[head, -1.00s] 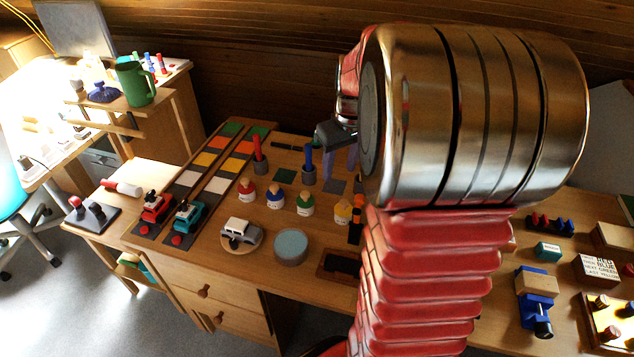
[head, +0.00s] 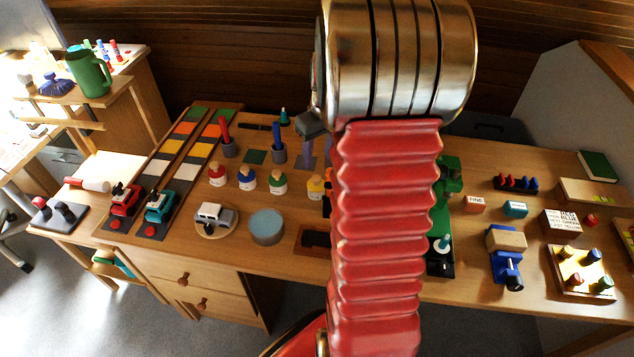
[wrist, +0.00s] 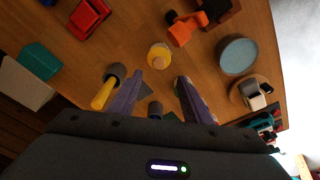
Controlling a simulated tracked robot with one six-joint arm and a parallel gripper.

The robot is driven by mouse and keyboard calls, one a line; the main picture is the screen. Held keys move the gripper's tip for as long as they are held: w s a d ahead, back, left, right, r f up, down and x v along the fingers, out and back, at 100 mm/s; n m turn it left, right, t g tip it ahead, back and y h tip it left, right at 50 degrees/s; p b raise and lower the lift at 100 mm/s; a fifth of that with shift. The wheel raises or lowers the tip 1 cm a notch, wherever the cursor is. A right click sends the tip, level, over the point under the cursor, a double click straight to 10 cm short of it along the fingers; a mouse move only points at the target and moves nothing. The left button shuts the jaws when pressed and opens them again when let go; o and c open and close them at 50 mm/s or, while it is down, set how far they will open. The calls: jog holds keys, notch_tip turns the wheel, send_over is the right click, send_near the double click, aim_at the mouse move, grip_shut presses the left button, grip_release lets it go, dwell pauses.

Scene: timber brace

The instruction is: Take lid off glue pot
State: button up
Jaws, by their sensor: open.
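Small pots with white labels and knobbed lids stand in a row: red (head: 217,175), blue (head: 247,178), green (head: 278,181) and yellow (head: 315,186). A wider round grey tin with a pale teal top (head: 266,226) stands in front of them. No label reading glue is legible, so I cannot tell which is the glue pot. My gripper (head: 318,156) is open and empty, with its purple fingers pointing down behind the yellow pot. In the wrist view, the yellow pot (wrist: 158,55) lies just beyond the fingertips (wrist: 155,87), and the tin (wrist: 240,55) is to the right.
Pen holders (head: 279,155) stand near my fingers; one with a yellow stick (wrist: 105,90) is beside the left finger in the wrist view. A toy car on a disc (head: 214,217) stands left of the tin. My arm hides part of the table's middle.

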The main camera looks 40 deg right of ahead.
send_over(316, 177)
jog(key=s, duration=0.1)
jog(key=shift+a+f, duration=0.2)
jog(key=shift+f, duration=1.85)
jog(key=shift+w+d+f, duration=0.1)
jog(key=shift+w+f, duration=0.1)
jog(key=shift+f, duration=1.1)
jog(key=shift+w+d+f, duration=0.1)
jog(key=shift+w+f, duration=0.1)
jog(key=shift+f, duration=1.1)
jog(key=shift+c, duration=0.2)
jog(key=c, duration=1.1)
jog(key=shift+r, duration=0.15)
notch_tip(316, 177, up, 10)
